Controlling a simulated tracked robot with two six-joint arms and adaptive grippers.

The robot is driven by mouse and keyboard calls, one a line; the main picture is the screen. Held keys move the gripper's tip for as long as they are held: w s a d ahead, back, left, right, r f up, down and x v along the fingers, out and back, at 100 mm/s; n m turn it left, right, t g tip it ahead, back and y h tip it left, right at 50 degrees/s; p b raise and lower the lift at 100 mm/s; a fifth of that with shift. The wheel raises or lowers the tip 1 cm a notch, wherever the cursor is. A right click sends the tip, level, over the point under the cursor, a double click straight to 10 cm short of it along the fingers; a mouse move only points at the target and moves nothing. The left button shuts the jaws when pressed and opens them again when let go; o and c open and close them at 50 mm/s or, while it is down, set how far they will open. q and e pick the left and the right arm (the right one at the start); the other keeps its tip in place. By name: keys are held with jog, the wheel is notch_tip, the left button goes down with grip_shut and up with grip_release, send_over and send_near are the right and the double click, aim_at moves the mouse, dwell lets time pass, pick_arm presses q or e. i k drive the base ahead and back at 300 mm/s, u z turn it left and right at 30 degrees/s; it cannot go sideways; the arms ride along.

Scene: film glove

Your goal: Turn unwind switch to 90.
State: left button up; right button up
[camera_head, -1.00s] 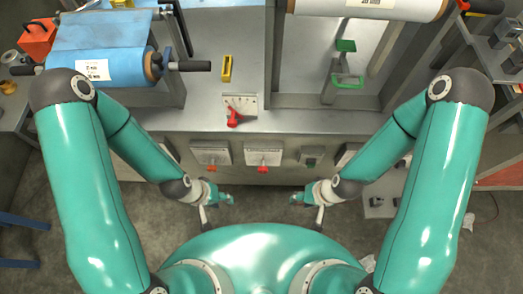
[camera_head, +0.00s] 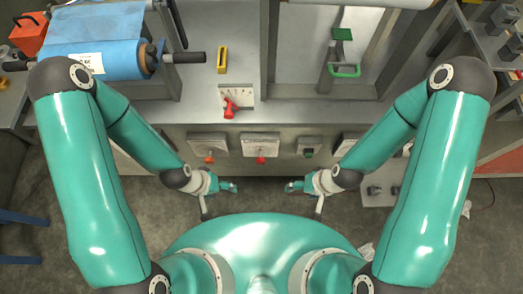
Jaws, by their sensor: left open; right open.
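The machine's front has a row of switches: a white plate with a red knob (camera_head: 209,158) at left, another plate with a red knob (camera_head: 261,159) in the middle, and a small box with a green button (camera_head: 308,153) at right. A red lever (camera_head: 230,108) sits on a white scale plate (camera_head: 242,95) on the top ledge. Labels are too small to read, so I cannot tell which is the unwind switch. My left gripper (camera_head: 220,197) is open and empty below the left knob. My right gripper (camera_head: 304,197) is open and empty below the green button. Neither touches the machine.
A blue film roll (camera_head: 120,58) is at upper left, with a black handle (camera_head: 184,57) at its right. A yellow block (camera_head: 222,60) and a green handle (camera_head: 344,71) are on the machine top. A fourth switch plate is partly hidden by my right arm. A grey rack (camera_head: 497,45) stands at right.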

aim_at(260, 160)
jog(key=z, duration=0.75)
jog(key=k, duration=2.15)
jog(key=u, duration=0.7)
jog(key=i, duration=1)
